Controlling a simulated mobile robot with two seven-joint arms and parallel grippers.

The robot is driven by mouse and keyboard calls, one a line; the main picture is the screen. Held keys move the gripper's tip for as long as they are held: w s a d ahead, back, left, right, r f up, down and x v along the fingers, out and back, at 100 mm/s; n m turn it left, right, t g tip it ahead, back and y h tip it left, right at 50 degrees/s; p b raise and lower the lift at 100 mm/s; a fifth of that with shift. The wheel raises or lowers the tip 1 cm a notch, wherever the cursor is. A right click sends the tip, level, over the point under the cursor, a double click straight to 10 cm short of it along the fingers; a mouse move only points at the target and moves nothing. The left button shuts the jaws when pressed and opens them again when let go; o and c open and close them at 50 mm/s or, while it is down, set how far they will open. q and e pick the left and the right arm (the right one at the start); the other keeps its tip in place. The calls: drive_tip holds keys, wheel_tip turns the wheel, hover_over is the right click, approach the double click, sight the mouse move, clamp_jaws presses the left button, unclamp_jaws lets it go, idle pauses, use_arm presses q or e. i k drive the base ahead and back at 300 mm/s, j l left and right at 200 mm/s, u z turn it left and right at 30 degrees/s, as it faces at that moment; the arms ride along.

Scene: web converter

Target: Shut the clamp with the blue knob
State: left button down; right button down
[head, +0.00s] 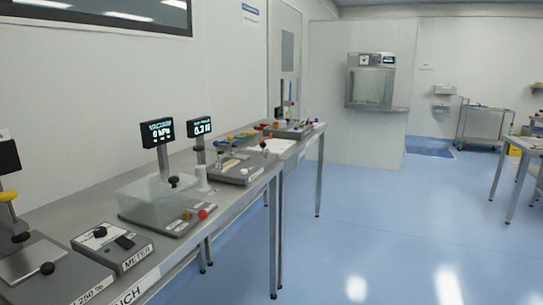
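Neither of my grippers is in view. No clamp with a blue knob can be made out clearly. A small far station (293,130) on the bench carries several tiny coloured parts, with red, orange and blue among them. A thin upright post with some blue stands there, too small to tell what it is. I cannot tell from here whether any clamp is open or shut.
A long grey bench (252,204) runs along the left wall. It carries a clear-covered box (158,196), a METER unit (113,246) with black knobs, and two small displays. The blue floor (400,230) at right is free. Another table (520,146) stands far right.

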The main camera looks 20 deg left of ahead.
sight(216, 144)
drive_tip(key=i+l+z, duration=0.1)
drive_tip(key=i, duration=1.3)
drive_tip(key=i+u, duration=0.35)
drive_tip(key=i+l+u, duration=0.15)
drive_tip(key=u, duration=0.25)
drive_tip(key=i+l+u, duration=0.2)
drive_tip(key=u, duration=0.15)
drive_tip(key=i+l+u, duration=0.1)
drive_tip(key=u, duration=0.4)
drive_tip(key=i+l+u, duration=0.2)
drive_tip(key=u, duration=0.25)
drive_tip(key=i+l+u, duration=0.2)
drive_tip(key=u, duration=0.3)
drive_tip(key=i+l+u, duration=0.1)
drive_tip(key=l+u, duration=0.25)
drive_tip(key=u, duration=0.15)
drive_tip(key=l+u, duration=0.25)
drive_tip(key=u, duration=0.2)
drive_tip(key=l+u, duration=0.35)
drive_tip(key=i+l+u, duration=0.1)
drive_tip(key=l+u, duration=0.25)
drive_tip(key=k+j+u, duration=0.4)
drive_tip(key=k+j, duration=0.2)
drive_tip(key=k, duration=0.2)
drive_tip(key=i+l+z, duration=0.25)
drive_tip(key=i+z, duration=0.2)
drive_tip(key=i, duration=0.2)
